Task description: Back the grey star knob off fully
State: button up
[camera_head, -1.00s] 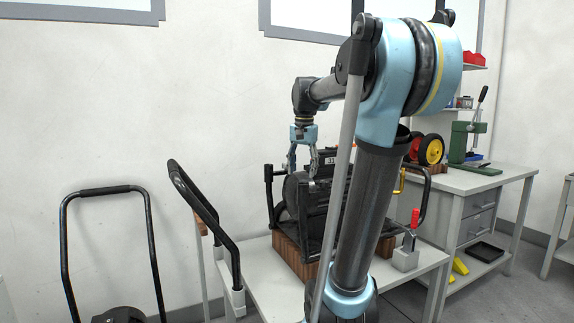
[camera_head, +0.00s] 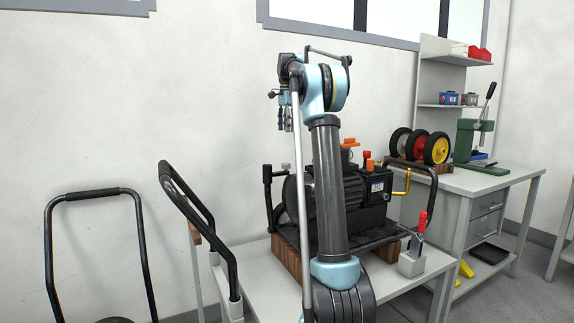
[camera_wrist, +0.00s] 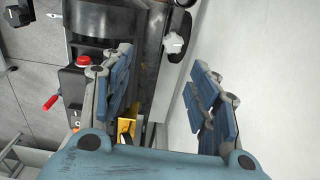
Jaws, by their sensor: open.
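The grey star knob (camera_wrist: 174,43) shows in the wrist view as a pale, lobed knob near the top, beside the dark machine. In the head view a small pale knob (camera_head: 286,167) at the machine's upper left is probably the same one. My gripper (camera_wrist: 162,85) is open and empty, with its blue-grey fingers spread wide. In the wrist view the knob appears beyond the fingertips, between the two finger lines, and is not touched. In the head view my gripper (camera_head: 285,116) hangs well above the machine. The machine (camera_head: 370,190) is partly hidden by my arm.
The machine sits on a wooden base (camera_head: 285,258) on a grey table (camera_head: 262,290). A red-handled clamp (camera_head: 411,262) stands at its right. A black handle bar (camera_head: 200,225) rises at the left. A side bench (camera_head: 465,183) holds wheels and a green press. Air above the machine is open.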

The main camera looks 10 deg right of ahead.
jog(key=w, duration=0.3)
send_near(286, 166)
jog(key=shift+m, duration=0.4)
jog(key=f, duration=0.2)
jog(key=w+f, duration=0.1)
jog(key=f, duration=0.2)
jog(key=w+f, duration=0.1)
jog(key=f, duration=0.2)
jog(key=shift+w+d+f, duration=0.1)
jog(key=shift+w+f, duration=0.1)
jog(key=shift+w, duration=0.05)
jog(key=shift+c, duration=0.6)
jog(key=c, duration=0.9)
